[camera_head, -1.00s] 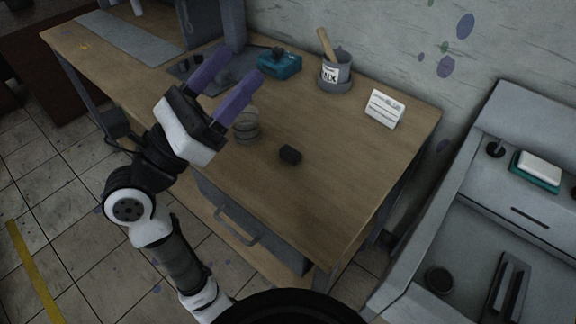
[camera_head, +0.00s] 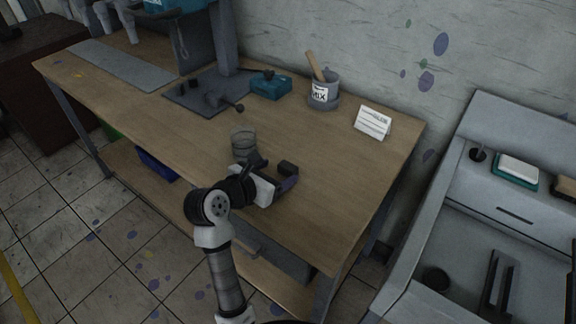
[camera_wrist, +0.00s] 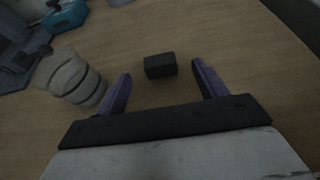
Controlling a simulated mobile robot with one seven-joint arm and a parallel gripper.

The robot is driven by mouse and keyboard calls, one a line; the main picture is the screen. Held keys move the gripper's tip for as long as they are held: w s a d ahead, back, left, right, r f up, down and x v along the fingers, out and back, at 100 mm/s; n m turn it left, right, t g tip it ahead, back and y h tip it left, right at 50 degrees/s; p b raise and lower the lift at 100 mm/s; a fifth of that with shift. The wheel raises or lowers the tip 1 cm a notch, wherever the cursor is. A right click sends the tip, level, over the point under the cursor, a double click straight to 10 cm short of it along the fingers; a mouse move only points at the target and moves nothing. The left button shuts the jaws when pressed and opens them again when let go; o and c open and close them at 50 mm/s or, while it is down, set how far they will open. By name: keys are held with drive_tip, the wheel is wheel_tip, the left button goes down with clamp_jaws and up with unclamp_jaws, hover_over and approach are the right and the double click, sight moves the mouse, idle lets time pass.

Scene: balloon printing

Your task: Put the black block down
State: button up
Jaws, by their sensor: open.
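The black block (camera_head: 287,168) rests on the wooden table (camera_head: 330,190) in the head view. In the wrist view the block (camera_wrist: 160,66) lies just beyond the fingertips, about midway between them. My gripper (camera_head: 286,182) is low over the table at the block's near side. Its purple fingers (camera_wrist: 160,82) are spread open with nothing between them. In the head view the gripper body partly hides the fingers.
A grey ringed jar (camera_head: 243,143) stands close to the left of my gripper and also shows in the wrist view (camera_wrist: 72,80). A mix pot (camera_head: 322,93), a white card (camera_head: 373,122) and a teal box (camera_head: 270,86) stand farther back. The table right of the block is clear.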

sight(287, 166)
drive_tip(key=shift+p+x, duration=1.4)
drive_tip(key=shift+x, duration=1.7)
drive_tip(key=shift+c, duration=0.3)
drive_tip(key=c, duration=1.1)
drive_tip(key=shift+r, duration=0.1)
